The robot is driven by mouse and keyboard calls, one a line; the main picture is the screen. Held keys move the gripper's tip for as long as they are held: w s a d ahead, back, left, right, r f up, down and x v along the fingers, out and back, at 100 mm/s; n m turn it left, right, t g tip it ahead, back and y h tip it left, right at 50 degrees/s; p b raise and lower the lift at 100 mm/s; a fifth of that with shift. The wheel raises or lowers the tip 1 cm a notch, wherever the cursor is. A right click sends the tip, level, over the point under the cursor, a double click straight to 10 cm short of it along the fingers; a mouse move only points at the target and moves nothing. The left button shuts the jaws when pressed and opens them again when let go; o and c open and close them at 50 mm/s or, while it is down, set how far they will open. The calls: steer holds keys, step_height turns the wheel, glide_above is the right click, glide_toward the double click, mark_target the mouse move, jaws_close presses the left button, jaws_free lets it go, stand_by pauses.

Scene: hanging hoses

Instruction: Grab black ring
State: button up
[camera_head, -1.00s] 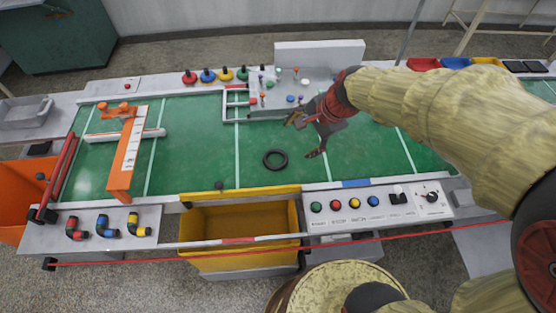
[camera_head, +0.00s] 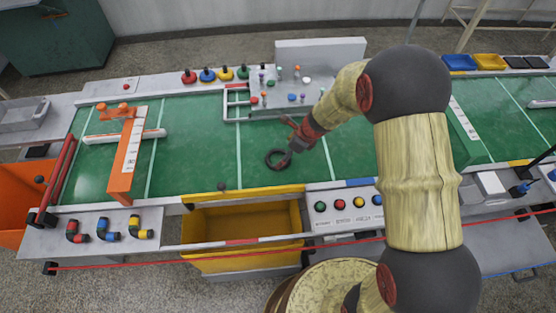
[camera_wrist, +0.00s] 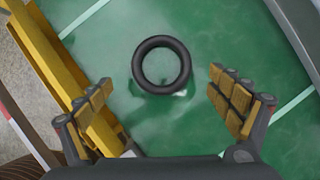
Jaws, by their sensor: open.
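The black ring (camera_head: 277,160) lies flat on the green belt surface near its front edge. In the wrist view the ring (camera_wrist: 161,66) shows whole, ahead of the fingertips and roughly midway between them. My gripper (camera_head: 287,150) is just above or beside the ring in the head view and covers part of its upper right side. In the wrist view my gripper (camera_wrist: 166,100) is open and empty, with padded fingers on both sides. Whether the fingertips touch the belt cannot be told.
A yellow bin (camera_head: 240,224) hangs at the front edge, with a yellow bar (camera_wrist: 63,60) left of my fingers in the wrist view. A button panel (camera_head: 345,208) is at the front right. A grey pegged board (camera_head: 300,92) stands behind. Green belt around the ring is clear.

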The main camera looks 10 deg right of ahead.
mark_target(277, 160)
steer(key=b+x, duration=0.1)
steer(key=x, duration=0.1)
steer(key=b+x, duration=0.1)
steer(key=x, duration=0.1)
steer(key=shift+w+a+f, duration=0.1)
steer(key=shift+w+f, duration=0.2)
steer(key=shift+r, duration=0.1)
steer(key=shift+c, duration=0.6)
steer(key=shift+s, duration=0.1)
steer(key=c, duration=1.1)
steer(key=shift+c, duration=0.2)
